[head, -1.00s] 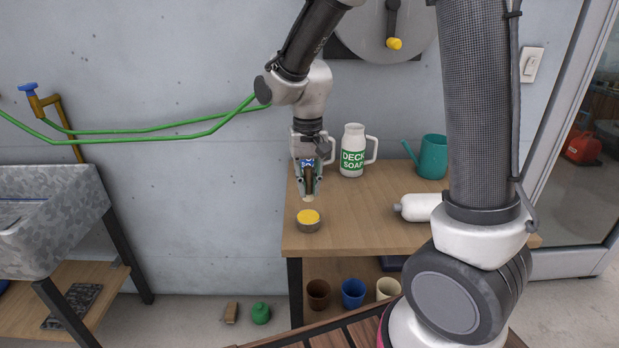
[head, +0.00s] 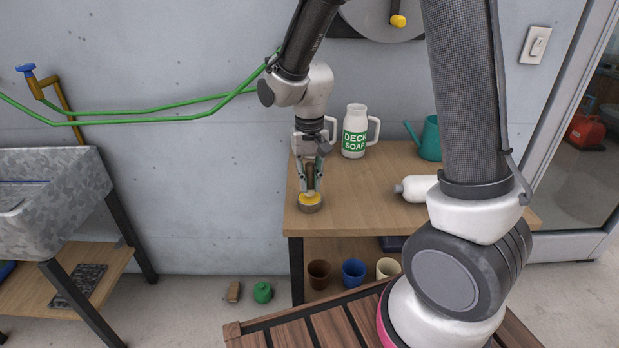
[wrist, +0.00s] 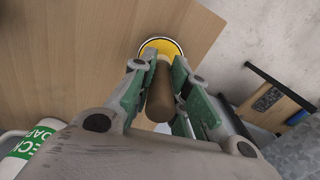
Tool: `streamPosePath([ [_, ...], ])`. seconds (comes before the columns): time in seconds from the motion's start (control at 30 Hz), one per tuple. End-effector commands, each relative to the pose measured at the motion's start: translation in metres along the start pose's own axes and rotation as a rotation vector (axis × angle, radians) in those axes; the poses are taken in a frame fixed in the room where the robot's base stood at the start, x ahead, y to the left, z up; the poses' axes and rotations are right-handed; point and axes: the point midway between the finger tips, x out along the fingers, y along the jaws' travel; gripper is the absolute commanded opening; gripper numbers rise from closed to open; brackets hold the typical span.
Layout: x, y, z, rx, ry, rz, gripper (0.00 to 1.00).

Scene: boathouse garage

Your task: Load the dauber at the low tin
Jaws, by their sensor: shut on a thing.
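The low tin (head: 310,207) stands near the front left corner of the wooden table and shows yellow stuff at its top. It also shows in the wrist view (wrist: 149,43). My gripper (head: 310,186) is right above the tin, pointing down, and is shut on the dauber (wrist: 161,96). The dauber has a brown handle, seen between the green-grey fingers in the wrist view. Its pale lower end meets the yellow in the head view. How deep it sits in the tin is hidden.
A white deck soap jug (head: 354,133), a teal watering can (head: 430,139) and a lying white bottle (head: 416,188) are on the table (head: 365,209). Several cups, one blue (head: 354,271), stand on the shelf below. A metal sink (head: 50,200) is at the left.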

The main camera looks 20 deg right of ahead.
Motion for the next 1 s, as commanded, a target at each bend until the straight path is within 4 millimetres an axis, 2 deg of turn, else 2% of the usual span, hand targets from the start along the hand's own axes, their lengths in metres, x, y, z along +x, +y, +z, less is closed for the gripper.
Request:
streamPosePath([
  [1.0, 0.0088, -0.0001, -0.0002, 0.000, 0.000, 0.000, 0.00],
])
